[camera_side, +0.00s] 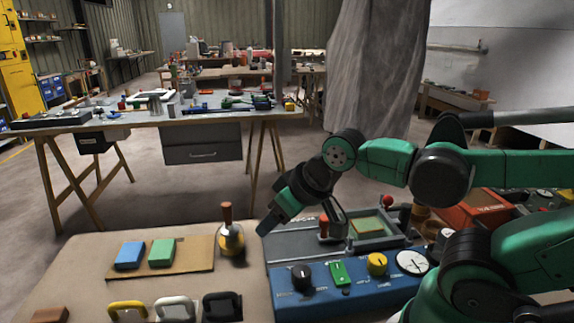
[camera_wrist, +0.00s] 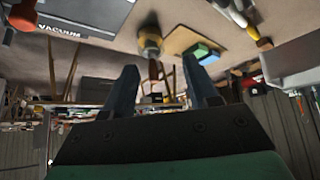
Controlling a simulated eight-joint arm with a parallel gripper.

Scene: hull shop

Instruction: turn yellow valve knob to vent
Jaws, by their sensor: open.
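The yellow valve knob (camera_side: 377,263) sits on the blue control panel (camera_side: 322,302), between a green switch (camera_side: 338,273) and a white round gauge (camera_side: 412,262). A black knob (camera_side: 301,277) is at the panel's left end. My gripper (camera_side: 300,220) is above and behind the panel, left of the yellow knob and apart from it. In the wrist view my gripper (camera_wrist: 163,72) shows two spread fingers with nothing held between them. The yellow knob does not show in the wrist view, and the direction its mark points is too small to read.
A brass pot with a wooden handle (camera_side: 230,238) stands left of my gripper. Blue (camera_side: 129,254) and green (camera_side: 162,252) blocks lie on a brown board (camera_side: 197,262). A grey machine with a red-topped lever (camera_side: 323,228) stands behind the panel. Yellow, white and black handles line the front.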

